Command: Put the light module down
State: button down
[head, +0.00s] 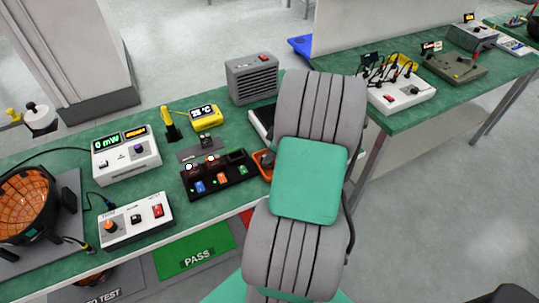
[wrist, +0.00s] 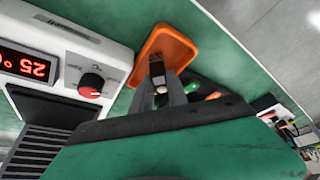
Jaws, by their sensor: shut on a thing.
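My gripper (wrist: 163,84) is shut, with its narrow dark fingers over the orange tray (wrist: 150,42) in the wrist view. A small pale piece, seemingly part of the light module (wrist: 160,90), shows between the fingers; the rest of it is hidden. I cannot tell whether it touches the tray. In the head view my arm hides the gripper and the module, and only the left edge of the orange tray (head: 262,165) shows.
A black rack (head: 218,178) with blue, orange and green marked modules stands left of the tray. A white unit with a red knob (wrist: 92,82) and red display stands close by the tray. A grey heater box (head: 252,80) stands behind. A green PASS area (head: 196,250) lies in front.

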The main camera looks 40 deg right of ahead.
jog(key=c, duration=1.3)
grip_release()
jog(key=shift+r+p, duration=0.2)
jog(key=shift+p, duration=0.1)
jog(key=shift+s+d+r, duration=0.1)
jog(key=shift+d+r, duration=0.05)
jog(key=shift+r, duration=0.2)
jog(key=b+v, duration=0.1)
jog(key=v, duration=1)
jog(key=w+a+r+m+g+h, duration=0.1)
jog(key=w+a+r, duration=0.1)
jog(key=a, duration=0.8)
jog(key=w+a+r+m, duration=0.1)
jog(key=w+a+m, duration=0.15)
jog(key=a, duration=0.65)
jog(key=s+a+m, duration=0.1)
jog(key=s+a, duration=0.1)
jog(key=a, duration=0.3)
jog(key=s+a+m+h, duration=0.1)
jog(key=s+a, duration=0.2)
jog(key=a, duration=0.3)
jog(key=shift+s+a, duration=0.2)
jog(key=shift+s, duration=0.1)
